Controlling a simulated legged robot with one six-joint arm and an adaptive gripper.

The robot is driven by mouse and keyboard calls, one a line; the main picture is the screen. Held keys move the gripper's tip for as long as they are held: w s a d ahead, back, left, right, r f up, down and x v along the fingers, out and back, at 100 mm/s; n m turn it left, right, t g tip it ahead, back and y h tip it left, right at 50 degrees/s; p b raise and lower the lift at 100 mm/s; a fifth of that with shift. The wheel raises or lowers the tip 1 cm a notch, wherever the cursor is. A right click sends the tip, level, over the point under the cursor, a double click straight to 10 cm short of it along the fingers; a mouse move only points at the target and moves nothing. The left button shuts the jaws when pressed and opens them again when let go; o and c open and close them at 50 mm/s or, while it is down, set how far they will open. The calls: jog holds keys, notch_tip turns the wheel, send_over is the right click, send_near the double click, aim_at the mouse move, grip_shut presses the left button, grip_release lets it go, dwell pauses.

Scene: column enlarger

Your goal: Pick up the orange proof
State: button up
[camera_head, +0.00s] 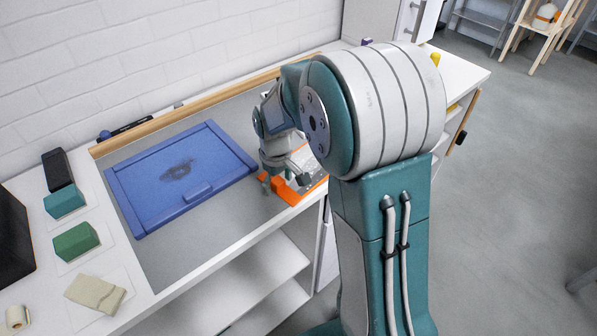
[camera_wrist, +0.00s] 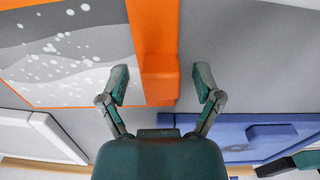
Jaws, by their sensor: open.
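The orange proof (camera_wrist: 152,30) is a flat orange-framed panel with a grey, white-speckled picture. An orange block (camera_wrist: 160,78) stands on its edge. In the head view the proof (camera_head: 292,195) lies on the counter right of the blue panel, partly hidden by my arm. My gripper (camera_wrist: 160,84) is open, with one finger on each side of the orange block. The left finger appears close to the block, and a gap shows on the right. In the head view my gripper (camera_head: 283,184) is low over the proof's left edge. I cannot tell if either finger touches it.
A blue panel (camera_head: 140,215) with a handle block lies left on a grey mat (camera_head: 150,262). Teal (camera_head: 64,201), green (camera_head: 76,241) and cream (camera_head: 95,293) blocks sit at the far left. A wooden rail (camera_head: 130,137) runs along the back. A white frame (camera_wrist: 35,135) shows in the wrist view.

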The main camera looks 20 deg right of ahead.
jog(key=shift+a, duration=0.1)
grip_shut()
